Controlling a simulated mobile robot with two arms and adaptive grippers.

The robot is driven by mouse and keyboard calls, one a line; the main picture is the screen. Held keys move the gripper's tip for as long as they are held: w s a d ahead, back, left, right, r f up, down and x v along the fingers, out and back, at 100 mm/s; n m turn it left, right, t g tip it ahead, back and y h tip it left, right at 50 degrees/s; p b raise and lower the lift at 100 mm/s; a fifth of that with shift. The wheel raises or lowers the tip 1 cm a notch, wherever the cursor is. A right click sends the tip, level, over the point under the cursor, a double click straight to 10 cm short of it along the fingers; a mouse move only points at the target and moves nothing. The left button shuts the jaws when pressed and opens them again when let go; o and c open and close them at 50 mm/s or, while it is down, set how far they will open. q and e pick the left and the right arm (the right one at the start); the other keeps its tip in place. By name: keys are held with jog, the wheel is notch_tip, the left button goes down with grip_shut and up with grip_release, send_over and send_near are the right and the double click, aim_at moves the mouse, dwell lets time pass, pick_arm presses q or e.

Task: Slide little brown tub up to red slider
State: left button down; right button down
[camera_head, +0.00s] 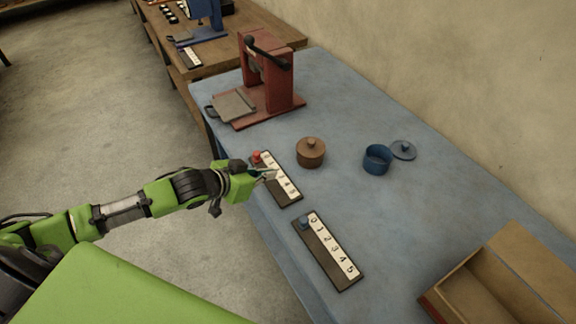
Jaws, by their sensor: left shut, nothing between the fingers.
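The small brown tub (311,154) stands upright on the blue table with its knobbed lid on. The red slider (256,156) sits at the far end of a dark strip with a white number scale (284,184), left of the tub and apart from it. My left gripper (272,174) is shut and empty, over that strip just below the red slider and left of the tub. Its fingers hide some of the numbers. My right gripper is not in view.
A second number strip with a blue slider (305,223) lies nearer. An open blue tub (377,160) and its lid (404,150) are to the right. A red press (262,83) stands at the back, a wooden box (500,284) at lower right. The table (390,225) is clear between.

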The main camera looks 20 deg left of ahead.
aim_at(302, 154)
pick_arm(q)
jog(key=shift+w+d, duration=0.1)
jog(key=shift+w, duration=0.3)
jog(key=w+d+p, duration=0.1)
jog(key=w, duration=0.2)
jog(key=w+d+p, duration=0.1)
jog(key=w+d, duration=0.1)
jog(key=w, duration=0.2)
jog(key=w+d+p, duration=0.1)
jog(key=w, duration=0.2)
jog(key=shift+w+d+r, duration=0.15)
jog(key=shift+w+d, duration=0.05)
jog(key=shift+w, duration=0.1)
jog(key=shift+s+f+p, duration=0.1)
jog(key=shift+f+p, duration=0.25)
jog(key=shift+p, duration=0.15)
jog(key=shift+s+a+f, duration=0.1)
jog(key=shift+f, duration=0.45)
jog(key=shift+s+a+p, duration=0.25)
jog(key=shift+s+p, duration=0.05)
jog(key=shift+s, duration=0.25)
jog(key=shift+s+a+p, duration=0.2)
jog(key=shift+s+p, duration=0.05)
jog(key=shift+s, duration=0.5)
